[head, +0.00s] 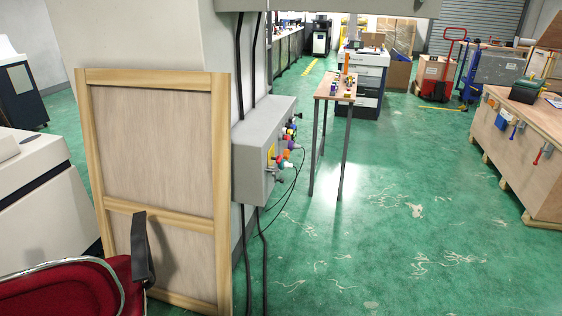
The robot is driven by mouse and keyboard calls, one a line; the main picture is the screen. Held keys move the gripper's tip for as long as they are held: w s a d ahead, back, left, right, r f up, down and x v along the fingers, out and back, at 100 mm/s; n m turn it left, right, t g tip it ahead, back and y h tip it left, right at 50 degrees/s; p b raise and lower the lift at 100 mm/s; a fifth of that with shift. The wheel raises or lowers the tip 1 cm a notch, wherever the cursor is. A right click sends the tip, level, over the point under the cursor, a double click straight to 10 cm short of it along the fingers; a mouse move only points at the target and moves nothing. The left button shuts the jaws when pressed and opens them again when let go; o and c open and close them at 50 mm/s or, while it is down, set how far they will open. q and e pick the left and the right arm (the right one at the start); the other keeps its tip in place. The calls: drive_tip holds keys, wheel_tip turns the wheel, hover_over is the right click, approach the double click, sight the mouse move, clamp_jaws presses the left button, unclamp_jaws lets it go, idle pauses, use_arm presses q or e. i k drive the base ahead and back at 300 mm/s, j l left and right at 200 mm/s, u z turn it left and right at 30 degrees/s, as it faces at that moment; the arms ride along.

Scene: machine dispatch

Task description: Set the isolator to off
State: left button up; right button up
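A grey electrical box (252,165) is fixed to the pillar left of the middle. Its front faces right, so I see it at a steep angle. A small yellow patch (271,155) with a dark part below it sits on that front, and it may be the isolator. Its switch position is too small to tell. Several coloured plugs or knobs (288,144) stick out beside it. Neither of my grippers shows in this view.
A wooden framed panel (158,245) leans left of the box. A red chair (70,290) stands at the lower left. A narrow table (325,90) stands beyond the box, and a wooden crate bench (505,140) is at the right. The green floor between is clear.

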sight(279, 159)
drive_tip(key=i+l+u, duration=0.15)
drive_tip(key=i, duration=0.3)
drive_tip(key=i+l+u, duration=0.1)
drive_tip(key=i+l, duration=0.3)
